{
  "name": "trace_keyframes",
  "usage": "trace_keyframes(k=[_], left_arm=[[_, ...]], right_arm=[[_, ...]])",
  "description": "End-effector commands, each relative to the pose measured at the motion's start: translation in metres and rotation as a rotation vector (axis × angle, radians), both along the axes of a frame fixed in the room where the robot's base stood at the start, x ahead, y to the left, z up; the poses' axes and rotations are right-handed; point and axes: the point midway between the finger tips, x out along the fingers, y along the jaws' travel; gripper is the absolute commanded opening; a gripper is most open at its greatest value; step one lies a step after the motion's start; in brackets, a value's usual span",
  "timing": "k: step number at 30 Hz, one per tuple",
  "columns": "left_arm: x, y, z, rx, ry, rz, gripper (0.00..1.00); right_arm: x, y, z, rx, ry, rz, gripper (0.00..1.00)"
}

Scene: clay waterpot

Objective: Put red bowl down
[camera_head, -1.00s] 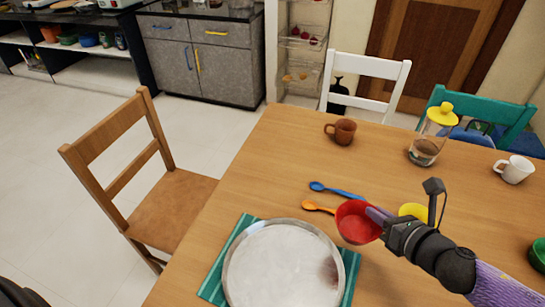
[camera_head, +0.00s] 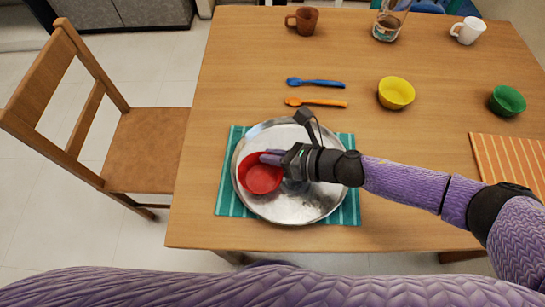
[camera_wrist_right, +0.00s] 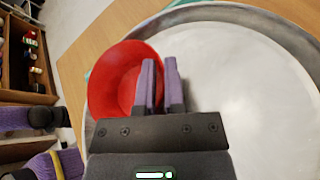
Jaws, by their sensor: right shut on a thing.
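The red bowl (camera_head: 260,178) is over the left part of a round metal plate (camera_head: 300,208) in the head view. My right gripper (camera_head: 272,158) is shut on the bowl's rim, with one finger inside the bowl and one outside. In the right wrist view the red bowl (camera_wrist_right: 122,75) looks upright, and the gripper fingers (camera_wrist_right: 160,85) pinch its right wall. I cannot tell whether the bowl's base touches the plate (camera_wrist_right: 240,70). My left gripper is not in view.
The plate lies on a teal striped mat (camera_head: 229,190). A blue spoon (camera_head: 315,83), an orange spoon (camera_head: 316,102), a yellow bowl (camera_head: 396,93), a green bowl (camera_head: 507,101), a brown mug (camera_head: 302,20), a glass jar (camera_head: 388,25) and a white mug (camera_head: 467,31) stand farther back. An orange mat (camera_head: 512,165) lies right.

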Motion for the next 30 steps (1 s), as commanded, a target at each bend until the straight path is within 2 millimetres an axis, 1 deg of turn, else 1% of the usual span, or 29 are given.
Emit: trace_keyframes(k=[2,7,8,9,11,12,13,24,26,29,30], left_arm=[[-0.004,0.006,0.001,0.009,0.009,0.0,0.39],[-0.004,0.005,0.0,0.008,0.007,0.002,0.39],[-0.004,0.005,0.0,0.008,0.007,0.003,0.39],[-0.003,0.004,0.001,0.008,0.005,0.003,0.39],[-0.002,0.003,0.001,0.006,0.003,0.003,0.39],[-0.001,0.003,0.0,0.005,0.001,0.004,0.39],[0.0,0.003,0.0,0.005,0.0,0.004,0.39],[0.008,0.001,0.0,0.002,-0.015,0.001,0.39],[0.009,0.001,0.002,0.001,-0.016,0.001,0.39],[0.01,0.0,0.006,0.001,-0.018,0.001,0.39],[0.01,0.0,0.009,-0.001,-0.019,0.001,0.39]], right_arm=[[0.0,0.0,0.001,0.0,-0.001,0.0,0.0],[0.0,0.0,0.0,0.0,-0.002,0.001,0.0],[0.0,0.0,-0.001,-0.001,-0.002,0.001,0.13],[0.0,0.0,0.0,0.0,-0.002,0.001,0.22],[0.0,0.0,0.0,0.0,-0.002,0.001,0.35],[0.0,0.0,0.0,0.0,-0.002,0.001,0.43],[0.0,0.0,0.0,0.0,-0.002,0.001,0.47],[0.0,0.0,0.0,0.0,-0.002,0.0,0.47],[0.0,0.0,0.003,0.0,-0.002,0.0,0.47],[-0.004,-0.01,0.008,-0.001,-0.001,-0.002,0.47],[-0.006,-0.018,0.012,-0.002,0.0,-0.002,0.47]])
